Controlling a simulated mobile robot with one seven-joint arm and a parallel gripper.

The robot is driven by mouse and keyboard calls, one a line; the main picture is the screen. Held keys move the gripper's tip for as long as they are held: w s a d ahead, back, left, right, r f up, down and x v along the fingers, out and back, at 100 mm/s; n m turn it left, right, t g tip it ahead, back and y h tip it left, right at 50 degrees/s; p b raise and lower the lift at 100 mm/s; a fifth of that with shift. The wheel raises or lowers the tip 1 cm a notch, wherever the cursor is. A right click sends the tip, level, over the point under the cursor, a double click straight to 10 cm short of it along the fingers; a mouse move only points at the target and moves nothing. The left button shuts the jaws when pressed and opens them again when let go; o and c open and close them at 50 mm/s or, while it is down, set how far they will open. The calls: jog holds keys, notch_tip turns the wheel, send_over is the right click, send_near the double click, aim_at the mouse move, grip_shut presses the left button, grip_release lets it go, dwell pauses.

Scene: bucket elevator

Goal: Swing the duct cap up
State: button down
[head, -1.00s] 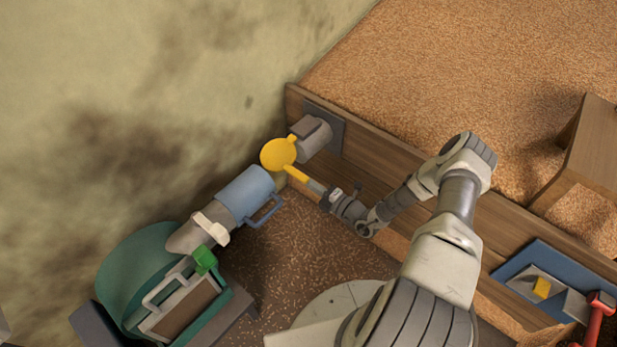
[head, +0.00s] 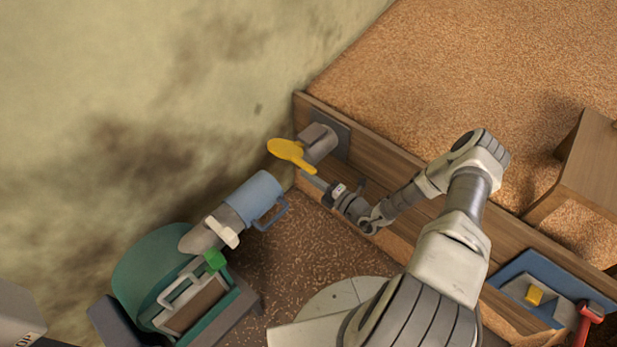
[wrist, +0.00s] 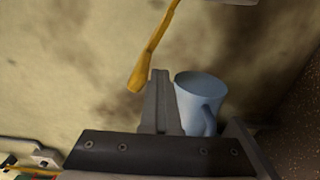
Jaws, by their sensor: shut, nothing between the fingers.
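The yellow duct cap (head: 286,150) sits at the mouth of the grey duct stub (head: 318,142) on the wooden wall. It appears as a narrow, tilted oval, its handle pointing down-right. In the wrist view the yellow handle (wrist: 146,66) hangs from the top, its rounded end left of my fingertips. My gripper (head: 305,178) is shut and empty, its tips close by the handle's end. In the wrist view my gripper (wrist: 159,74) shows as closed fingers pointing up. I cannot tell whether they touch the handle.
A blue sleeve with a handle (head: 254,194) is on the pipe from the green housing (head: 150,262), lower left. The wooden wall (head: 400,180) runs behind my arm, with grain beyond it. A blue panel (head: 510,268) and red handle (head: 590,309) are at lower right.

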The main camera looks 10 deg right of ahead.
aim_at(313, 167)
jog(key=shift+w+d+r+p, duration=0.1)
jog(key=shift+r+p, duration=0.25)
jog(key=shift+r, duration=0.45)
jog(key=shift+w+d+r+p, duration=0.25)
jog(key=shift+d+r+p, duration=0.1)
jog(key=shift+r, duration=0.25)
jog(key=shift+w+d+r+p, duration=0.2)
jog(key=shift+w+d+r, duration=0.1)
jog(key=shift+r, duration=0.3)
jog(key=s+a+p+v, duration=0.1)
jog(key=v, duration=0.9)
jog(key=shift+a, duration=0.1)
jog(key=s+a+r+n+g+p, duration=0.3)
jog(key=r+n+g, duration=0.4)
jog(key=r+n, duration=0.55)
jog(key=s+a+r+n+g+p, duration=0.25)
jog(key=r+n+g, duration=0.45)
jog(key=r+n, duration=0.6)
jog(key=s+r+n+t+h+p, duration=0.2)
jog(key=s+r+n+h, duration=0.3)
jog(key=r+n, duration=0.5)
jog(key=s+r+n+t+h+p, duration=0.3)
jog(key=s+r+n, duration=0.6)
jog(key=r, duration=0.9)
jog(key=n+h+p, duration=0.1)
jog(key=n+h, duration=0.1)
jog(key=shift+h, duration=0.3)
